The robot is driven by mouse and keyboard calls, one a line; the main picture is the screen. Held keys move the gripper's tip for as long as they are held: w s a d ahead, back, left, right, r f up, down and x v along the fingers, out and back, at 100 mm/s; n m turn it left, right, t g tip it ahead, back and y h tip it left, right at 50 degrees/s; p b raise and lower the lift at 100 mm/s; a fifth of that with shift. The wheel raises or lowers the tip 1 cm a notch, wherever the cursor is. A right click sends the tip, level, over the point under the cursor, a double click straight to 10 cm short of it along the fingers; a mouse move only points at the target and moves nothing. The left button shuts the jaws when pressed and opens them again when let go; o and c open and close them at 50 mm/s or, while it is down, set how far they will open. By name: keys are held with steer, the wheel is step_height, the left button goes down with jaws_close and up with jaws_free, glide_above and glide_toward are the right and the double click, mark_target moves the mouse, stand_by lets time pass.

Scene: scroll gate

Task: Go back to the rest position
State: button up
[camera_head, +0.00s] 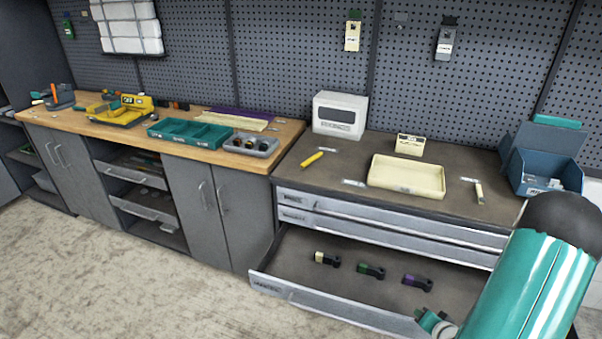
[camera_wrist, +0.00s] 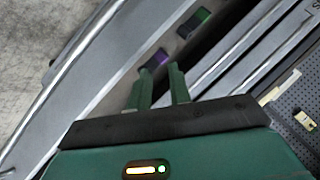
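My gripper (camera_wrist: 160,84) shows in the wrist view with its two green fingers apart and nothing between them. In the head view only a small part of my gripper (camera_head: 434,322) shows at the lower right, over the front of the open bottom drawer (camera_head: 300,262); my teal arm covers the drawer's right end. In the drawer lie a yellow-and-black piece (camera_head: 327,259), a green-and-black piece (camera_head: 371,271) and a purple-and-black piece (camera_head: 417,282). In the wrist view the purple piece (camera_wrist: 153,60) is just beyond the fingertips, and the green piece (camera_wrist: 194,23) is farther off.
On the grey counter stand a cream tray (camera_head: 407,178), a white box-shaped device (camera_head: 340,115), a yellow tool (camera_head: 311,159) and a blue open box (camera_head: 546,165). The floor (camera_head: 110,270) at the left is clear.

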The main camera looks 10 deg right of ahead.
steer(key=w+a+r+n+g+h, duration=0.1)
steer(key=w+r+n, duration=0.15)
steer(key=r, duration=0.45)
steer(key=w+a+r+n+g+h, duration=0.1)
steer(key=w+a+r+n, duration=0.1)
steer(key=w+r, duration=0.35)
steer(key=s+a+r+n+g, duration=0.1)
steer(key=a+r, duration=0.3)
steer(key=r, duration=0.2)
steer(key=a+r+n, duration=0.1)
steer(key=a+r, duration=0.3)
steer(key=r, duration=0.2)
steer(key=s+a+r+n+y, duration=0.2)
steer(key=s+a+r, duration=0.4)
steer(key=a, duration=0.4)
steer(key=s+a+r+n+g+y, duration=0.1)
steer(key=s+a+r+n, duration=0.1)
steer(key=s+a+r, duration=0.5)
steer(key=a, duration=0.2)
steer(key=shift+s+a+r+y, duration=0.15)
steer(key=shift+s+a+y, duration=0.15)
steer(key=shift+a+y, duration=0.1)
steer(key=shift+d+n, duration=0.15)
steer(key=shift+n, duration=0.1)
